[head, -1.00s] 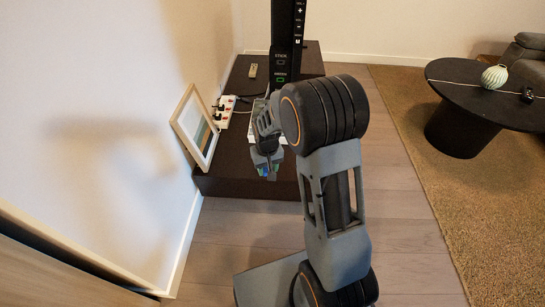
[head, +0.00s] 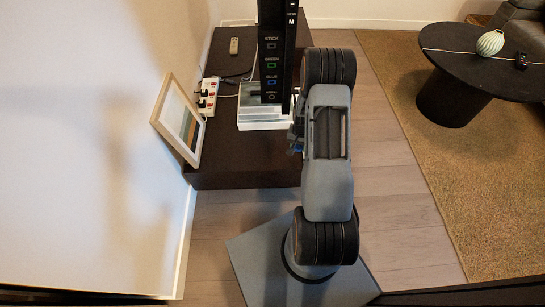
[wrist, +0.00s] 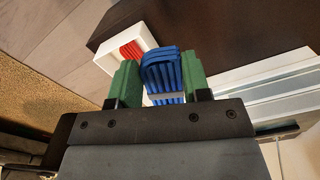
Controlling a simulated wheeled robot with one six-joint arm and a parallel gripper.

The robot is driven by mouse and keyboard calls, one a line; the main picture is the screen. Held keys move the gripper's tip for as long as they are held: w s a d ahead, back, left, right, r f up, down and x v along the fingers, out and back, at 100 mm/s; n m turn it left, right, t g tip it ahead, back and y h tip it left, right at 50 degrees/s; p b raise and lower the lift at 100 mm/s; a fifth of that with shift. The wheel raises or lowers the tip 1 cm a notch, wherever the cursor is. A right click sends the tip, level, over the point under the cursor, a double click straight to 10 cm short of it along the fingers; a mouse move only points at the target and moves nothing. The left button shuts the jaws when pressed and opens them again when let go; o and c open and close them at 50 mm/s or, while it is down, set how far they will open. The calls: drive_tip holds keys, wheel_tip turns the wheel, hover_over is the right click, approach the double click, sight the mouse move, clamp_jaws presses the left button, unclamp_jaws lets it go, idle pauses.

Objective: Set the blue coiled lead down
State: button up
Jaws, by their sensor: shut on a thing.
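The blue coiled lead (wrist: 162,70) is a ribbed bundle with a pale band, between the green fingertips of my gripper (wrist: 158,82) in the wrist view. My gripper is shut on it. In the head view my gripper (head: 296,138) is mostly hidden behind my arm, at the right side of the dark low cabinet (head: 240,165), and only a little blue shows there. Whether the lead touches anything below cannot be told.
In the wrist view a white open box (wrist: 106,58) holds something red, close to the left fingertip. A framed picture (head: 181,120), a white power strip (head: 208,97) and a remote (head: 234,46) are on the cabinet. A tall black labelled panel (head: 271,60) rises there.

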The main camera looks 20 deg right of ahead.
drive_tip(key=shift+s+d+f+m, duration=0.15)
drive_tip(key=shift+d+f+m, duration=0.1)
drive_tip(key=shift+f, duration=0.2)
drive_tip(key=shift+s+d+f+m, duration=0.1)
drive_tip(key=shift+d+f+m, duration=0.1)
drive_tip(key=shift+f, duration=0.25)
drive_tip(key=w+a+f+b, duration=0.3)
drive_tip(key=w+a+f, duration=0.1)
drive_tip(key=a, duration=0.2)
drive_tip(key=b, duration=0.2)
hover_over(270, 163)
drive_tip(key=d, duration=0.1)
drive_tip(key=f, duration=0.4)
drive_tip(key=shift+s+d+f, duration=0.1)
drive_tip(key=shift+s+d, duration=0.05)
drive_tip(key=shift+s, duration=0.2)
drive_tip(key=shift+w+a+f+b, duration=0.4)
drive_tip(key=shift+a+f, duration=0.1)
drive_tip(key=shift+f, duration=0.1)
drive_tip(key=shift+a+f+b, duration=0.1)
drive_tip(key=shift+f+b, duration=0.85)
drive_tip(key=shift+f, duration=0.7)
drive_tip(key=shift+f, duration=0.2)
drive_tip(key=o, duration=0.9)
